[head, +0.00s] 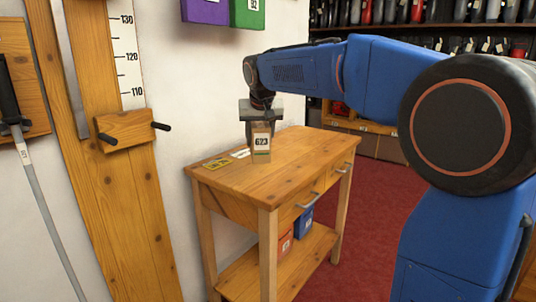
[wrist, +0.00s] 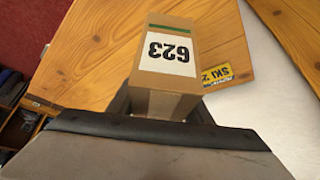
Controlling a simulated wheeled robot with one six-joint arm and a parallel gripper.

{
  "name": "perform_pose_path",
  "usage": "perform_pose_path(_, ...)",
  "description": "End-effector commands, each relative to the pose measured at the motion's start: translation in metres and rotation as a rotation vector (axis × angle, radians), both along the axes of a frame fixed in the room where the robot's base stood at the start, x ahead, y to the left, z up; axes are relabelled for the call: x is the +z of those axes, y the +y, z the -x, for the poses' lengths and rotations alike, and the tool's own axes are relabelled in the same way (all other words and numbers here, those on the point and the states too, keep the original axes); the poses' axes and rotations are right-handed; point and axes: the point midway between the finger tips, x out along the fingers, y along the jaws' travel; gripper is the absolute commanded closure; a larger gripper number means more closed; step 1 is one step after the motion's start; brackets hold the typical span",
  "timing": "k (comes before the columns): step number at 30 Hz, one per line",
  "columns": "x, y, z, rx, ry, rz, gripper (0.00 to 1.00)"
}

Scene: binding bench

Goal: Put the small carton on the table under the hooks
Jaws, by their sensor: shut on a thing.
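The small carton (head: 261,143) is a brown box with a white label reading 623 and a green stripe. My gripper (head: 261,121) points down and is shut on its upper part. The carton also shows in the wrist view (wrist: 168,52), in front of the gripper, whose fingers are partly hidden. The carton is upright at the top of the wooden table (head: 290,160), towards its back; I cannot tell whether its base touches the top. Two dark pegs (head: 107,139) stick out from a wooden block on the left, beside the table rather than over it.
Purple (head: 205,10) and green (head: 247,12) boxes show on the wall above. Red (head: 285,244) and blue (head: 304,222) boxes sit on the lower shelf. The table's front top is clear.

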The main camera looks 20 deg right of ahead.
Motion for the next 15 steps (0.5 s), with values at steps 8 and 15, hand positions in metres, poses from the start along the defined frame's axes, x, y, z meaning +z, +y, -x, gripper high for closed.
perform_pose_path(8,-0.025,0.000,0.000,0.000,-0.001,0.000,0.83)
perform_pose_path(15,-0.052,0.000,0.000,0.001,0.001,0.000,0.83)
